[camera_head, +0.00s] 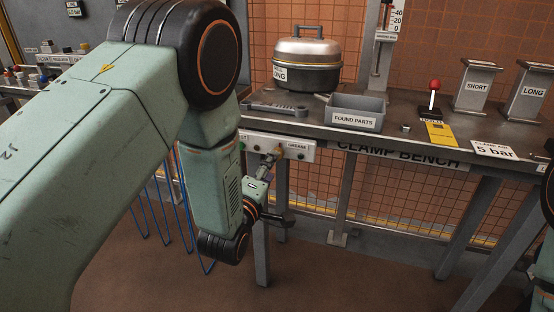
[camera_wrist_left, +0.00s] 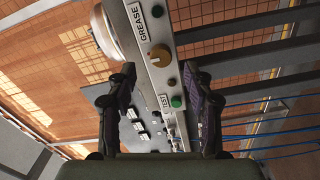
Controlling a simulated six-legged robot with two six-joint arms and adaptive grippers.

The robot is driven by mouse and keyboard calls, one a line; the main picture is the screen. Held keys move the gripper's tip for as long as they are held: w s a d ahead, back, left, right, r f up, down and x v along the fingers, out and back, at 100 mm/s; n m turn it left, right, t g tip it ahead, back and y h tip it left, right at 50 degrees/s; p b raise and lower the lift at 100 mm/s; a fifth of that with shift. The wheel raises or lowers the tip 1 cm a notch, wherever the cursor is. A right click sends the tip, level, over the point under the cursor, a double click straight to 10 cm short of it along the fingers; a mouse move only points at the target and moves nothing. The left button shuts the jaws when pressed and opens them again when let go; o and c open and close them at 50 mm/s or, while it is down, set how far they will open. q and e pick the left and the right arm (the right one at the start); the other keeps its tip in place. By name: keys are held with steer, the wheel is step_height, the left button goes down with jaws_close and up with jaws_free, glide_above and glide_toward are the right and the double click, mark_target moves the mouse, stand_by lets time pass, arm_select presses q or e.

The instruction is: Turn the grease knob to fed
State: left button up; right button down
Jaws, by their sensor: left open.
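The knob's pointer setting is too small to read. My right gripper is out of view.
A green button (camera_wrist_left: 176,101) by a TEST label (camera_wrist_left: 164,102) sits near the knob. On the bench stand a metal pot (camera_head: 306,77), a FOUND PARTS bin (camera_head: 357,106) and a red-knobbed lever (camera_head: 434,86). Blue hoses (camera_head: 180,215) hang left of my left forearm.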

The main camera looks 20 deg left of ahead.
arm_select(q)
steer(key=w+b, duration=0.1)
steer(key=w, duration=0.4)
steer(key=shift+w, duration=0.35)
jaws_close()
